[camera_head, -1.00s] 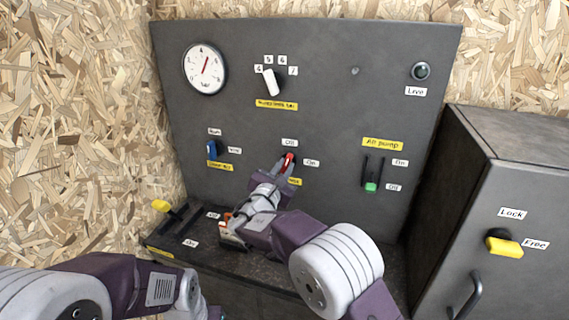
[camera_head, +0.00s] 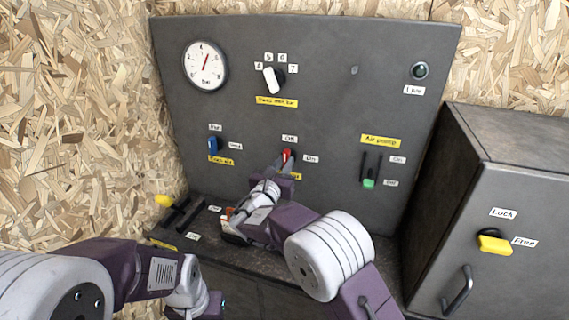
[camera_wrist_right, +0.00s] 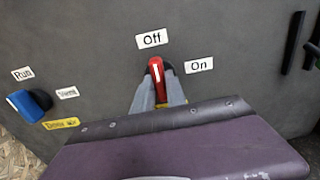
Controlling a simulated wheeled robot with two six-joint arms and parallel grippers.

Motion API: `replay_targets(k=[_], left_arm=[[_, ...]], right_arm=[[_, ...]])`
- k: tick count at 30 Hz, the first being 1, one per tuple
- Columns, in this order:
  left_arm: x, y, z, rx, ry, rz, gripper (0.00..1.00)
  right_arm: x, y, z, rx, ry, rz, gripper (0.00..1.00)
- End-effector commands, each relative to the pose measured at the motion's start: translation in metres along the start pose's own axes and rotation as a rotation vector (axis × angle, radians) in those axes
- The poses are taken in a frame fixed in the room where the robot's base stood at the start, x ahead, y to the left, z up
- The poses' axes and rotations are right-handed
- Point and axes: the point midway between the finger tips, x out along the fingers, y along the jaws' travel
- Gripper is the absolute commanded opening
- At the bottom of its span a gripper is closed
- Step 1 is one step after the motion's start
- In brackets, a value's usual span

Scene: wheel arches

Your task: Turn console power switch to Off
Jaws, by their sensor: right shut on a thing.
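The power switch (camera_head: 287,154) is a red handle low in the middle of the grey console panel (camera_head: 330,110). It also shows in the right wrist view (camera_wrist_right: 156,69), where its white line points nearly straight up, toward the Off label (camera_wrist_right: 152,40). The On label (camera_wrist_right: 199,65) is to its right. My right gripper (camera_wrist_right: 157,92) is shut on the red handle, one finger on each side; the fingers hide its lower part. In the head view my right gripper (camera_head: 283,164) reaches it from below. My left arm is at the lower left, and its fingers do not show.
A blue knob (camera_head: 213,145) is left of the switch, a green-tipped air pump lever (camera_head: 369,183) right, and a white selector (camera_head: 271,80) above. A yellow-handled lever (camera_head: 165,201) stands on the ledge. A cabinet with a yellow latch (camera_head: 494,244) is at the right.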

Motion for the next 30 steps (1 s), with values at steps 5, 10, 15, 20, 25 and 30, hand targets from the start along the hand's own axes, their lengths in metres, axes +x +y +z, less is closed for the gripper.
replay_targets(k=[5, 10, 15, 20, 25, 30], left_arm=[[0.000, 0.000, 0.000, 0.000, 0.000, 0.000, 0.00], [0.000, 0.000, 0.000, 0.000, 0.000, 0.000, 0.00], [0.000, 0.000, 0.000, 0.000, 0.000, 0.000, 0.00], [0.001, 0.000, 0.000, 0.000, 0.000, 0.000, 0.00], [0.003, 0.000, 0.000, 0.000, 0.000, 0.000, 0.00], [0.003, 0.000, 0.000, 0.000, 0.000, 0.000, 0.00]], right_arm=[[0.000, 0.000, -0.002, -0.004, 0.003, 0.000, 0.00], [0.000, 0.000, -0.002, -0.003, 0.002, 0.000, 0.38], [0.000, 0.000, -0.001, -0.001, 0.001, 0.000, 0.38], [-0.011, 0.001, -0.002, -0.001, 0.003, 0.004, 0.38], [-0.050, 0.001, -0.001, -0.002, 0.002, 0.005, 0.38], [-0.080, 0.001, -0.001, -0.002, 0.002, 0.004, 0.38]])
